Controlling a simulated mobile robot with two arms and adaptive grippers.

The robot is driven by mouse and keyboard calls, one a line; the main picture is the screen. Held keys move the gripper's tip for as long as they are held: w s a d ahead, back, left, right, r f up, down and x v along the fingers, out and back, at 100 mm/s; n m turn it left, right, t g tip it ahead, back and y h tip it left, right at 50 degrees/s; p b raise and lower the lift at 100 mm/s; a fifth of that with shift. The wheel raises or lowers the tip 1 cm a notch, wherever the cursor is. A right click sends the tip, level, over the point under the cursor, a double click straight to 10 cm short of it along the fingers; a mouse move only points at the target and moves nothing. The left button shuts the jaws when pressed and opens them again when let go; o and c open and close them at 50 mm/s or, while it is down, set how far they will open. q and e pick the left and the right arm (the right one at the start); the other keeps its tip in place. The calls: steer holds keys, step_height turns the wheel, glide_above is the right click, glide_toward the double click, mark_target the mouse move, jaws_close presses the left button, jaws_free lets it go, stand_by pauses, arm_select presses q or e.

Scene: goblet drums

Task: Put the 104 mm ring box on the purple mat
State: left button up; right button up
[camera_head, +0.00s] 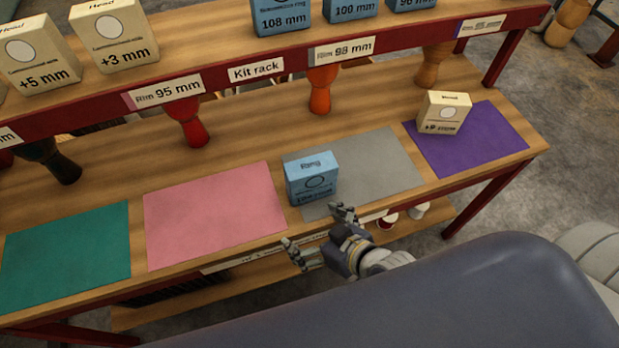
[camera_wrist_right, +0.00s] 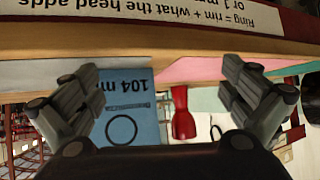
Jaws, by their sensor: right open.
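The blue ring box (camera_head: 312,180) stands upright on the left part of the grey mat (camera_head: 383,170). Its label is blurred in the head view, but the right wrist view shows "104 mm" on the box (camera_wrist_right: 130,115), upside down. My right gripper (camera_head: 318,230) is open and empty at the table's front edge, just in front of the box and apart from it. In the wrist view the box lies beyond the open fingers (camera_wrist_right: 166,82), closer to the left one. The purple mat (camera_head: 495,137) is at the right end of the table. My left gripper is not in view.
A cream head box (camera_head: 443,112) stands on the purple mat's left part; its right part is bare. The pink mat (camera_head: 215,215) and teal mat (camera_head: 65,255) are empty. Goblet drums (camera_head: 320,90) stand under the rack shelf (camera_head: 210,45), which holds more boxes.

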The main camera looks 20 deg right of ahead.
mark_target(315, 180)
steer(key=r+t, duration=0.1)
steer(key=w+r+t, duration=0.1)
steer(key=t, duration=0.1)
steer(key=r+m+t, duration=0.1)
steer(key=shift+w+a+r+t, duration=0.1)
steer(key=shift+w+a+t, duration=0.15)
steer(key=shift+a+t, duration=0.15)
steer(key=w+d+m+t+h, duration=0.1)
steer(key=w+d+r+m+t+h, duration=0.1)
steer(key=w, duration=0.1)
steer(key=w+d+r+m+t+h+p, duration=0.1)
steer(key=d+h, duration=0.1)
steer(key=shift+w+r, duration=0.1)
steer(key=shift+w, duration=0.05)
steer(key=shift+w+a+p, duration=0.1)
steer(key=shift+w+p, duration=0.5)
steer(key=shift+w, duration=2.05)
steer(key=shift+s, duration=0.1)
steer(key=shift+c, duration=0.2)
steer(key=shift+r, duration=0.1)
steer(key=c, duration=0.9)
steer(key=shift+c, duration=0.2)
